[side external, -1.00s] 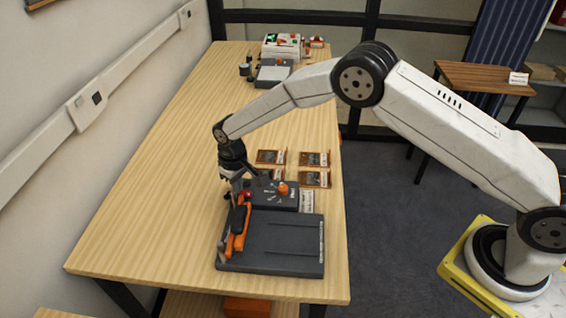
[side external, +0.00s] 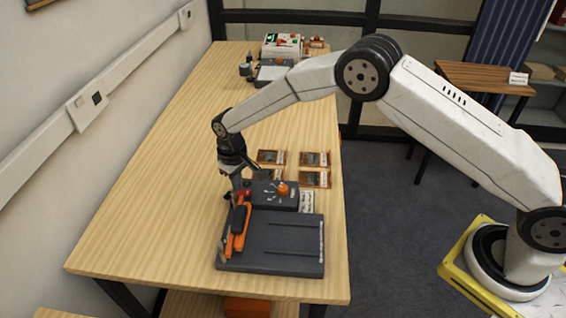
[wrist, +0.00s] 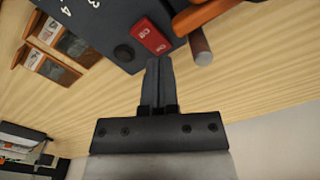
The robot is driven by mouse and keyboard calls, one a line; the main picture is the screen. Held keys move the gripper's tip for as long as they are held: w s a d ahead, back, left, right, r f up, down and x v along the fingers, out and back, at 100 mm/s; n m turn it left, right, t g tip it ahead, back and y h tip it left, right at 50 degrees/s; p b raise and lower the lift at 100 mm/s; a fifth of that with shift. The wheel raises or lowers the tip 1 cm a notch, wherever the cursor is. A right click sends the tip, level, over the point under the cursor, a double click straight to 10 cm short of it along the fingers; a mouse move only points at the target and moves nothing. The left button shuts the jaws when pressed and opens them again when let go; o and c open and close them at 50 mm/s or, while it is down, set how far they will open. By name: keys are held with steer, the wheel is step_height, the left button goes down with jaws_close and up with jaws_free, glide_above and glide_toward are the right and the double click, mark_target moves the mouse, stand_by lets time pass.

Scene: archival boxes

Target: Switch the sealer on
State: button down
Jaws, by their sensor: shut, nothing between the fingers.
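The sealer (side external: 285,236) is a dark grey machine near the front of the table, with an orange lever arm (side external: 240,228) and an orange knob (side external: 282,189) on its raised control box. It also shows at the top of the wrist view (wrist: 105,25). Its red rocker switch (wrist: 150,36) sits on the box edge beside a black round button (wrist: 124,53). Which way the rocker is tilted is not clear. My gripper (wrist: 158,60) is shut and empty, pointing at the switch. Its fingertips appear just short of the red switch; contact cannot be told. In the side view, my gripper (side external: 236,184) is at the box's left end.
Several framed cards (side external: 314,159) lie on the table behind the sealer. A white and grey device (side external: 282,46) stands at the table's far end. The wooden table (side external: 180,190) is clear left of the sealer, and its middle is open.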

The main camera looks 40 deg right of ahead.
mark_target(241, 193)
steer(key=shift+r, duration=2.45)
steer(key=shift+s+d+r, duration=0.1)
steer(key=shift+d+r, duration=0.1)
steer(key=shift+d, duration=0.05)
steer(key=s+d+r+m+t, duration=0.1)
steer(key=s+d+r, duration=0.1)
steer(key=s+d, duration=0.3)
steer(key=s+d+r+m, duration=0.1)
steer(key=s+d+r, duration=0.2)
steer(key=s, duration=0.9)
steer(key=s+d+r+m+t, duration=0.1)
steer(key=s+d+r, duration=0.1)
steer(key=s+d, duration=0.6)
steer(key=shift+s+d+r+t, duration=0.3)
steer(key=shift+s+d+r, duration=0.1)
steer(key=shift+s, duration=0.35)
